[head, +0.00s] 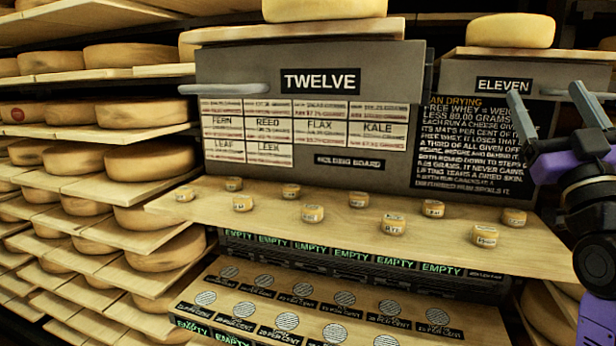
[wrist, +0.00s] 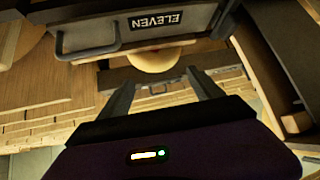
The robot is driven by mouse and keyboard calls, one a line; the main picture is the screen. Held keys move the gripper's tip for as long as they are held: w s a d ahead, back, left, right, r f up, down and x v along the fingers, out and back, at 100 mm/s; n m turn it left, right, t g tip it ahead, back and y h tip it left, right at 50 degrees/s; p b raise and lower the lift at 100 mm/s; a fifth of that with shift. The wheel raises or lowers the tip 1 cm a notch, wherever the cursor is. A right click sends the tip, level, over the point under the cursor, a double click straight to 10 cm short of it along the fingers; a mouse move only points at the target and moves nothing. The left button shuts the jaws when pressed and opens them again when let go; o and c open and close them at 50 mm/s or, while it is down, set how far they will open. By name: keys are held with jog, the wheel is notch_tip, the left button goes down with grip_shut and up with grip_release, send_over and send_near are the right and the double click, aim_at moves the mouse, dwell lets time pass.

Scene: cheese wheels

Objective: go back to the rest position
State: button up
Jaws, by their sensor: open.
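My gripper (head: 560,112) is at the right edge of the head view, in front of the grey panel marked ELEVEN (head: 503,84). Its two grey fingers are apart with nothing between them. The purple and black arm behind it is mine. In the wrist view the open fingers (wrist: 160,88) point toward a pale cheese wheel (wrist: 152,59) beyond them, under the ELEVEN panel (wrist: 155,20). The fingers appear apart from the cheese and the panel. No rest position is marked in either view.
Several small labelled cheeses (head: 312,213) stand on a wooden shelf (head: 520,258) below the TWELVE panel (head: 230,66). A lower board (head: 455,318) has round grey discs. Racks of large cheese wheels (head: 150,160) fill the left. A handle (head: 224,89) juts from the TWELVE panel.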

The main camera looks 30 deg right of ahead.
jog(key=a+f+m+g+y+b, duration=0.1)
jog(key=a+f, duration=0.5)
jog(key=f, duration=0.5)
jog(key=a+f+m+g+y, duration=0.1)
jog(key=a+f+m, duration=0.1)
jog(key=a+f, duration=0.65)
jog(key=a+f+m+g+y+b, duration=0.1)
jog(key=a+f, duration=0.4)
jog(key=f, duration=0.8)
jog(key=s+a+f+n+g+y+b, duration=0.1)
jog(key=s+a+f+n+g+y, duration=0.3)
jog(key=s+a+f, duration=1.4)
jog(key=s+n+y, duration=0.1)
jog(key=n+y, duration=0.2)
jog(key=y, duration=0.4)
jog(key=shift+s+f+n+y, duration=0.15)
jog(key=shift+f+n+y, duration=0.15)
jog(key=shift+f+y, duration=0.1)
